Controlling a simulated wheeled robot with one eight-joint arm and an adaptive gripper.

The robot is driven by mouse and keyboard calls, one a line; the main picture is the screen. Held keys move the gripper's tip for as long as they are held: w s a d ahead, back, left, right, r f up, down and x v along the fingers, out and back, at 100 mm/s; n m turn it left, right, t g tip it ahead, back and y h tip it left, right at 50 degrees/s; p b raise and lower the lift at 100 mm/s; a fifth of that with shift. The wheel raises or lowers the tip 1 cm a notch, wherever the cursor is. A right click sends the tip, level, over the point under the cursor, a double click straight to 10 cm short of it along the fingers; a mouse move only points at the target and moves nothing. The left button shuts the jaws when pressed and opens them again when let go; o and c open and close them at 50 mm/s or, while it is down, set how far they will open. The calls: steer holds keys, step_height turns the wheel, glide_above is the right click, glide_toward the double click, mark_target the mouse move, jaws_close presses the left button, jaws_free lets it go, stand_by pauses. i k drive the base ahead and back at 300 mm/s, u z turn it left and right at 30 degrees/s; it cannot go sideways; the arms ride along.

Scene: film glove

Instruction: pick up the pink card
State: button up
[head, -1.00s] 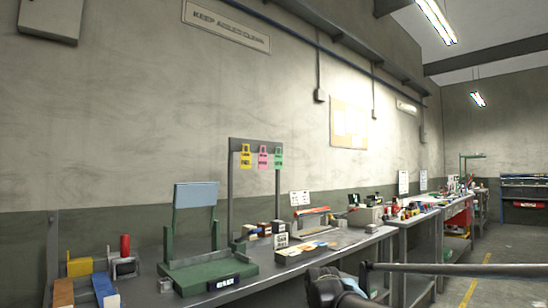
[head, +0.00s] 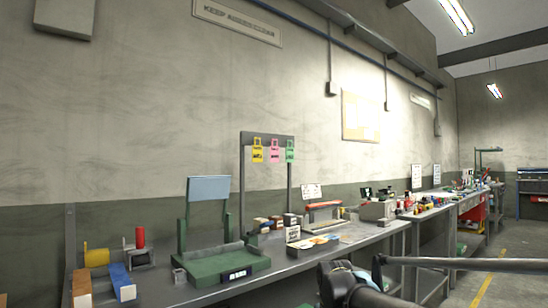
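The pink card (head: 274,152) hangs from a dark grey upright frame (head: 242,190) on the workbench (head: 300,264). A yellow card (head: 257,152) hangs to its left and a green card (head: 290,152) to its right, with small gaps between them. Part of my arm shows at the lower right, well in front of the bench. My gripper's fingers cannot be made out, so I cannot see whether they are open or shut.
A green machine (head: 215,262) with a raised blue-grey panel (head: 208,189) stands left of the frame. Small boxes (head: 292,232) and a red-handled device (head: 323,207) stand to the right. Spools (head: 140,237) lie at the left end.

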mark_target(274, 152)
steer(key=z, duration=2)
steer(key=k, duration=1)
steer(key=u, duration=0.95)
steer(key=i, duration=1)
